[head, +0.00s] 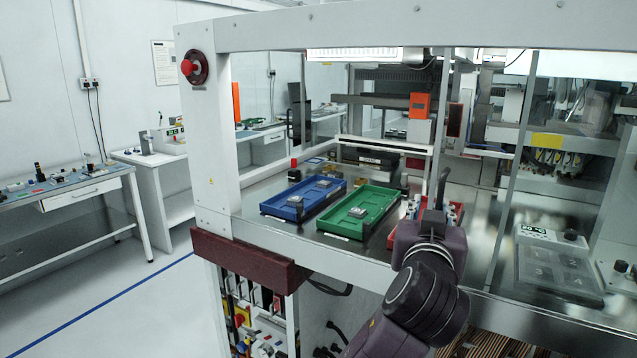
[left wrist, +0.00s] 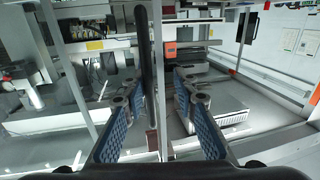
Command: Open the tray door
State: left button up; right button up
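The handler's front has a white frame, and a clear door panel (head: 556,140) with a thin metal edge stands on its right side. I cannot tell for sure which panel is the tray door. My left gripper (head: 440,185) is at the front opening, beside the red tray, and its fingers are partly hidden in the head view. In the left wrist view its two blue-padded fingers (left wrist: 155,88) are apart. A dark upright bar (left wrist: 146,45), which looks like a handle, stands between them, nearer the left finger. Contact is not clear. My right gripper is not in view.
A blue tray (head: 272,207), a green tray (head: 330,221) and a partly hidden red tray (head: 455,212) lie inside. A red emergency button (head: 188,68) is on the left post. A numbered panel (head: 560,268) sits at the right. The floor at left is clear.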

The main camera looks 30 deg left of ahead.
pick_arm(q)
jog(key=w+a+b, duration=0.1)
jog(key=a, duration=2.2)
jog(key=shift+w, duration=0.35)
jog(key=shift+s, duration=0.1)
jog(key=s+d, duration=0.1)
jog(key=s, duration=0.7)
jog(key=shift+s, duration=0.4)
